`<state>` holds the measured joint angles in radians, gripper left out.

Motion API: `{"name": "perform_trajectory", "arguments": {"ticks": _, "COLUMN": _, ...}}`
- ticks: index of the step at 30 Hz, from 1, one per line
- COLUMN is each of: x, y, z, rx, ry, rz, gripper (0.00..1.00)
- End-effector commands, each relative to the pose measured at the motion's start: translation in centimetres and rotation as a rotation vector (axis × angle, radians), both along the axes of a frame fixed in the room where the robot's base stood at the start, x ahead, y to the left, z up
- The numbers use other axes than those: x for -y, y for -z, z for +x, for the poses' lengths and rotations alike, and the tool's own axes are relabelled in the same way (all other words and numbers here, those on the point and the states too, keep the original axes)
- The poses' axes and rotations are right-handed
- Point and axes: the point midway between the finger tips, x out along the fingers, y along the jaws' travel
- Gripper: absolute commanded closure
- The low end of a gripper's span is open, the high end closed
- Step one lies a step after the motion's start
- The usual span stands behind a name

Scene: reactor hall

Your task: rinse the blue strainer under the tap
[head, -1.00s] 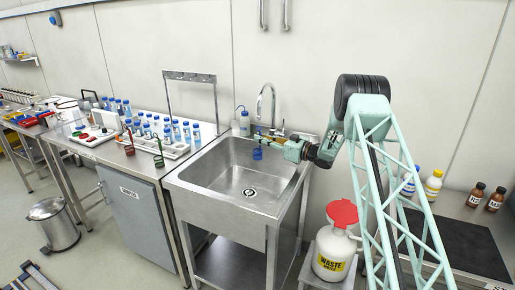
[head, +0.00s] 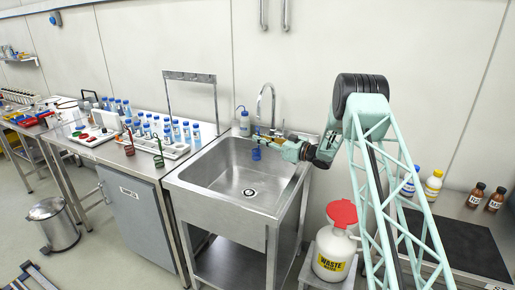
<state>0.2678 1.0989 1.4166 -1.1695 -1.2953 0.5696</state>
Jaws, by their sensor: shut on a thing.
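The blue strainer (head: 256,153) is small in the head view and hangs below my gripper (head: 262,138), over the back part of the steel sink (head: 225,185). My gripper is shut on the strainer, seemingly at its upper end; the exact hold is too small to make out. The curved tap (head: 259,101) stands at the sink's back edge, and its spout ends close to the strainer and gripper. I cannot tell whether water is running.
A red strainer (head: 128,142) and a green strainer (head: 158,153) stand on the left bench near racks of blue-capped bottles (head: 148,130). A bare rack (head: 190,76) rises behind the sink's left side. A wash bottle (head: 244,123) stands left of the tap. A waste container (head: 333,255) stands right.

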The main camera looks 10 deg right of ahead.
Motion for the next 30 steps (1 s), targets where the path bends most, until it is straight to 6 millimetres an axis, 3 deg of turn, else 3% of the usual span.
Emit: {"name": "perform_trajectory", "arguments": {"ticks": 30, "x": -0.6, "y": 0.0, "z": -4.8, "rx": -0.001, "ry": 0.001, "rz": 0.001, "gripper": 1.00}}
